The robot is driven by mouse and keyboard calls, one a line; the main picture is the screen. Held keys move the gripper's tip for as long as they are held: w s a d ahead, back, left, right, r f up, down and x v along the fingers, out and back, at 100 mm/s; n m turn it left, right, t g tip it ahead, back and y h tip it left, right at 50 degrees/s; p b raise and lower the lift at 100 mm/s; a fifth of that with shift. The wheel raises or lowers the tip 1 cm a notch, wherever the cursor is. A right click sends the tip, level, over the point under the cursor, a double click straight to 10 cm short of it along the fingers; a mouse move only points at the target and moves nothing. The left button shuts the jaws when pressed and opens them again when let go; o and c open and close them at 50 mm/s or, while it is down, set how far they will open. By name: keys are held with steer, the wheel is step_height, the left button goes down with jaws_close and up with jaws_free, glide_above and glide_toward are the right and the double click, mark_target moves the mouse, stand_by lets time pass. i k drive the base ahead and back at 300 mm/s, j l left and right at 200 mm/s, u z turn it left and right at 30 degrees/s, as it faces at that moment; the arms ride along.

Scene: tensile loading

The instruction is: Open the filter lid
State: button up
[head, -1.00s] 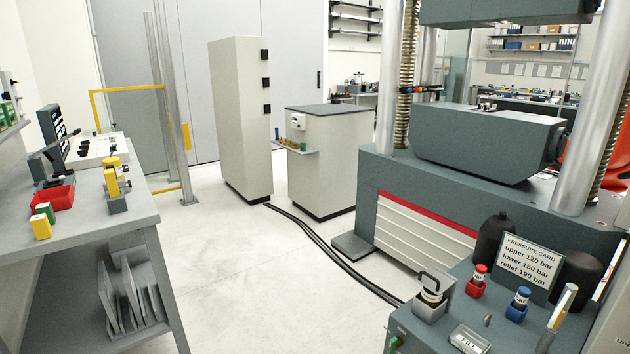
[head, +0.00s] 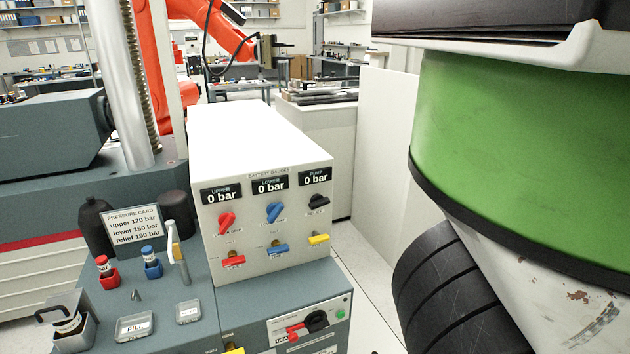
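In the head view, two small flat plates or lids are set in the top of the dark grey bench unit (head: 180,337) at the lower left. One lid (head: 136,327) is marked FILL and looks shut. A smaller lid (head: 188,312) lies right of it, also flat, and its label is too small to read. I cannot tell which one is the filter lid. My gripper is not in view.
A gauge box (head: 264,218) with coloured levers and three 0 bar displays stands right of the lids. A pressure card (head: 136,227), a red-based bottle (head: 107,273), a blue-based bottle (head: 151,264) and a handled canister (head: 68,325) stand around them.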

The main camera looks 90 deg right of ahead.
mark_target(64, 308)
steer(key=i+l+z, duration=0.25)
steer(key=i, duration=0.25)
steer(key=i+l+z, duration=0.2)
steer(key=i, duration=0.3)
steer(key=l, duration=0.1)
